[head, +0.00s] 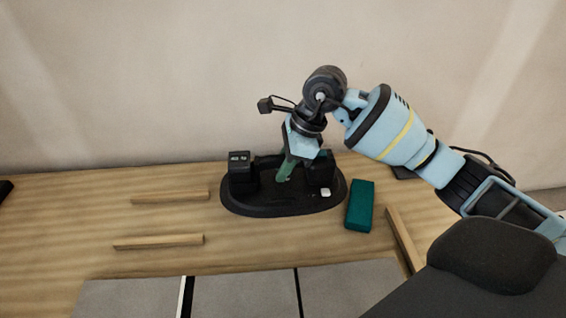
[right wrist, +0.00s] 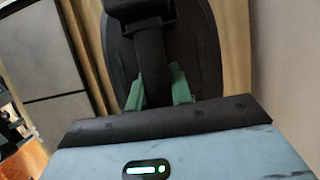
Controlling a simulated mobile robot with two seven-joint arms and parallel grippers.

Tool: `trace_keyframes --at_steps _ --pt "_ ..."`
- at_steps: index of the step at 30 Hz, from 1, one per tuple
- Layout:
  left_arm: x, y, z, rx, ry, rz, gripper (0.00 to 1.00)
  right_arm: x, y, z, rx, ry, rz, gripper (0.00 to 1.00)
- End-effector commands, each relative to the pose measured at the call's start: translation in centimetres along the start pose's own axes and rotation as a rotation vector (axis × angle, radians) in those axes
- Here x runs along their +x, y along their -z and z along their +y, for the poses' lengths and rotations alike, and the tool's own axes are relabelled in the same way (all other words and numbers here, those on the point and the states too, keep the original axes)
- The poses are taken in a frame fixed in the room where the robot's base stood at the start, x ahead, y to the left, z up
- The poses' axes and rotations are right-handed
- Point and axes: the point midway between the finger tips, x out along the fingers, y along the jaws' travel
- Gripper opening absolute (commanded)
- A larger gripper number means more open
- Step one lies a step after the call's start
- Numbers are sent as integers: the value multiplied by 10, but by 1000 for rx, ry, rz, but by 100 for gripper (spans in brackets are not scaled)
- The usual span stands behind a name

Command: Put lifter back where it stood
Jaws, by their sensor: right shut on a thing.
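The black lifter has two block-like ends, the left one (head: 239,172) with small light markings, joined by a dark handle bar. It is over a black oval base (head: 265,207), which also shows in the right wrist view (right wrist: 205,50). My right gripper (head: 286,172) points down with its green fingers on either side of the handle bar (right wrist: 153,75), shut on it. The gripper partly hides the bar and right end. I cannot tell whether the lifter touches the base. My left gripper is not in view.
A teal block (head: 360,206) lies just right of the base. Wooden strips lie to the left (head: 158,242) and right (head: 404,240) on the wooden table (head: 60,225). Grey tiles (head: 245,297) with gaps between them lie along the front. A plain wall stands behind.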

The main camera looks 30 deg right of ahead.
Motion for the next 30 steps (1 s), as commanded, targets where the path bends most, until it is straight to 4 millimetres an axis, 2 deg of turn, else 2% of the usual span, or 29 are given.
trace_keyframes --at_steps 6,16,30 --pt "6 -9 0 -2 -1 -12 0 14 5 0 -1 0 -4 0" --pt "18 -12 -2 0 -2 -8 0 36 14 0 -1 2 -3 0" --pt "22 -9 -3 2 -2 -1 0 41 16 -1 -1 4 -5 0"
